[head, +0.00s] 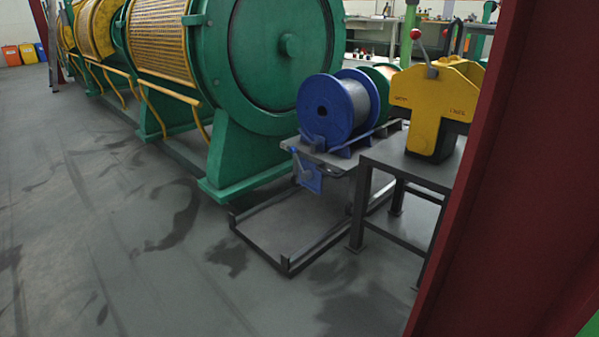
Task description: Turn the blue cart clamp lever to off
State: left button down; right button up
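A blue clamp (309,178) hangs at the left front end of a grey cart top (322,160), below a blue spool. A small lever-like part seems to show on the clamp, but it is too small to tell its setting. The blue spool (328,109) with grey wire lies on its side in a cradle on the cart. Neither of my grippers is in view.
A dark low floor frame (285,262) lies under the cart. A grey stand (405,172) with a yellow machine (434,97) and a red-knobbed lever (416,35) stands right. A dark red post (490,180) blocks the right side. Green strander (270,60) behind; floor left is clear.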

aim_at(306, 175)
jog(key=i+j+z, duration=0.25)
jog(key=i+j, duration=0.2)
jog(key=j, duration=0.25)
jog(key=i+j+z, duration=0.15)
jog(key=j, duration=0.25)
jog(key=i+j+z, duration=0.15)
jog(key=i, duration=0.3)
jog(key=i+z, duration=0.15)
jog(key=i, duration=0.35)
jog(key=i+j+z, duration=0.15)
jog(key=i, duration=0.3)
jog(key=j, duration=0.1)
